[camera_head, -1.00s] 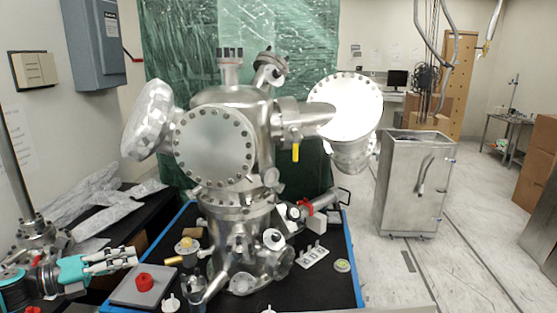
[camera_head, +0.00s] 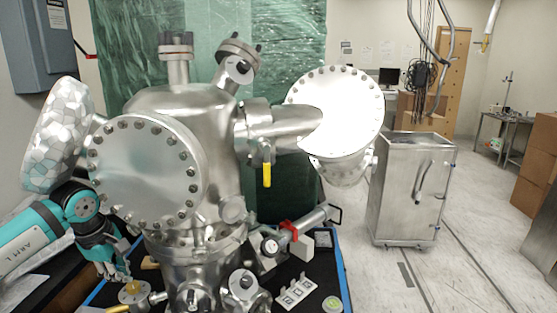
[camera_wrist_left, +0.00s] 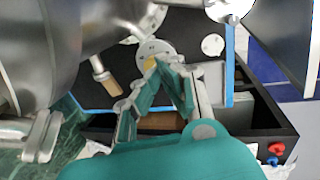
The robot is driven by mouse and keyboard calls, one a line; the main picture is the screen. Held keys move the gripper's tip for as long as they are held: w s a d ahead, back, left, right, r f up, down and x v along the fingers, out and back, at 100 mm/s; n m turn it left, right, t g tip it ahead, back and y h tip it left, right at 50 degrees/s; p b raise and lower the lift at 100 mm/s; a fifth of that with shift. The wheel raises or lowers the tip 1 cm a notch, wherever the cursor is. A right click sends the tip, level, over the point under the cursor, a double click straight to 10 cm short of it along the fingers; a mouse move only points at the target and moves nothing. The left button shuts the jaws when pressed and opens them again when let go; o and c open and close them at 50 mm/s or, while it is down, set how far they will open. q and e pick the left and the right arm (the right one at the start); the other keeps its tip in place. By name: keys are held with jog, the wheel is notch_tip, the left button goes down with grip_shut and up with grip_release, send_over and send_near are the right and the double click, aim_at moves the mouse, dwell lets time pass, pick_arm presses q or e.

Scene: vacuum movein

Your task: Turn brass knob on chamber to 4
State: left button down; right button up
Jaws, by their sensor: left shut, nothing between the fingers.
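The brass knob (camera_head: 132,289) sits on a round plate low at the front left of the steel chamber (camera_head: 190,110). In the left wrist view the knob (camera_wrist_left: 151,63) shows in the middle of a pale disc (camera_wrist_left: 157,46). My left gripper (camera_head: 122,279) is shut and empty, pointing down just above the knob. In the wrist view its fingertips (camera_wrist_left: 157,64) meet over the knob and partly hide it; I cannot tell if they touch it. The numbers on the disc are too small to read. My right gripper is out of view.
A second brass-coloured handle (camera_wrist_left: 105,77) lies beside the disc. The large bolted flange (camera_head: 147,170) stands close above my left gripper. A yellow lever (camera_head: 267,175), a red clamp (camera_head: 288,229) and a switch panel (camera_head: 296,292) are farther right. A metal cabinet (camera_head: 408,190) stands on the floor.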

aim_at(130, 301)
pick_arm(q)
jog(key=shift+w+a+f+b, duration=0.1)
jog(key=shift+a+f+b, duration=0.15)
jog(key=shift+a+b, duration=0.3)
notch_tip(130, 301, down, 5)
jog(key=b, duration=0.3)
jog(key=shift+f+b, duration=0.15)
jog(key=shift+b, duration=0.15)
jog(key=shift+d+f, duration=0.1)
jog(key=shift+f, duration=0.15)
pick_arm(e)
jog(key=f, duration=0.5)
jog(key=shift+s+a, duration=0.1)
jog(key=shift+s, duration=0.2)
pick_arm(q)
jog(key=shift+w, duration=0.15)
jog(key=shift+a+r+p, duration=0.15)
jog(key=shift+a+p, duration=0.05)
jog(key=shift+p, duration=0.15)
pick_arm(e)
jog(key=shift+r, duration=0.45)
pick_arm(q)
jog(key=shift+s, duration=0.25)
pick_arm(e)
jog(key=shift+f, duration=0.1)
